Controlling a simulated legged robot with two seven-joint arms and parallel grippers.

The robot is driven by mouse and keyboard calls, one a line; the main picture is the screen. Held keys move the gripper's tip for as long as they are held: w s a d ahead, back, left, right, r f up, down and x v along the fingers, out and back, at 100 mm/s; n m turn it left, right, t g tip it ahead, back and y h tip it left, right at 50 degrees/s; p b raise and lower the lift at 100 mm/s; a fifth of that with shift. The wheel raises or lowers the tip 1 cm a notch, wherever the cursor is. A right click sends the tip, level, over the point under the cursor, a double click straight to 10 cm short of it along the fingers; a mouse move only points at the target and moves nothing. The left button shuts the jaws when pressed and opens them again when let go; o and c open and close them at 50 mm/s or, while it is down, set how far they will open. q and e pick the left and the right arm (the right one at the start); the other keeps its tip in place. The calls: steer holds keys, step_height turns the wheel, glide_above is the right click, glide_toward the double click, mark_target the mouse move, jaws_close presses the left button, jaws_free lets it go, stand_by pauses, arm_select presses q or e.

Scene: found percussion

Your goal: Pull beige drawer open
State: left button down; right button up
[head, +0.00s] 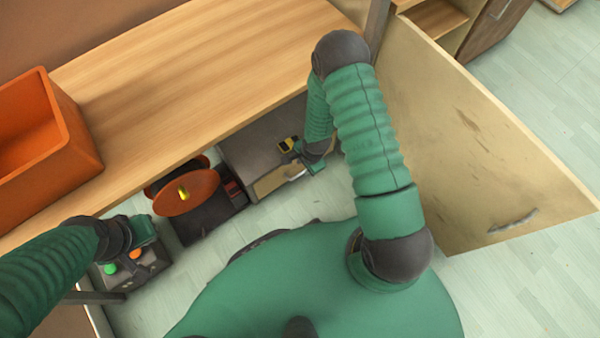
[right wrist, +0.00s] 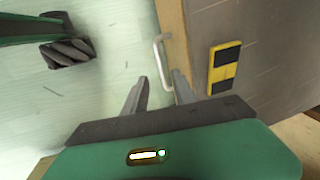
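The beige drawer front (head: 272,182) is a narrow panel on a grey cabinet (head: 258,150) below the wooden worktop. In the right wrist view the beige front (right wrist: 173,35) carries a pale bar handle (right wrist: 160,62). My right gripper (right wrist: 160,80) is open there. The handle lies just ahead of its fingertips, roughly between them; I cannot tell whether they touch. In the head view my right gripper (head: 303,170) is beside the beige front, partly hidden by its own arm. My left gripper (head: 143,232) is at the lower left, away from the drawer; its fingers are not clear.
The worktop (head: 200,75) overhangs the cabinet and bears an orange bin (head: 45,135). An orange disc device (head: 187,192) and a box with coloured buttons (head: 135,265) sit to the left. A large beige panel (head: 470,140) stands right of my arm. Bare floor (head: 335,195) lies before the cabinet.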

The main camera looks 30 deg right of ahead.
steer(key=f+b, duration=0.1)
steer(key=f, duration=0.2)
steer(key=w+f+b, duration=0.1)
steer(key=f, duration=0.1)
steer(key=f+b, duration=0.2)
steer(key=f, duration=0.1)
steer(key=shift+w+f, duration=0.3)
steer(key=shift+f, duration=0.05)
steer(key=shift+c, duration=0.5)
jaws_close()
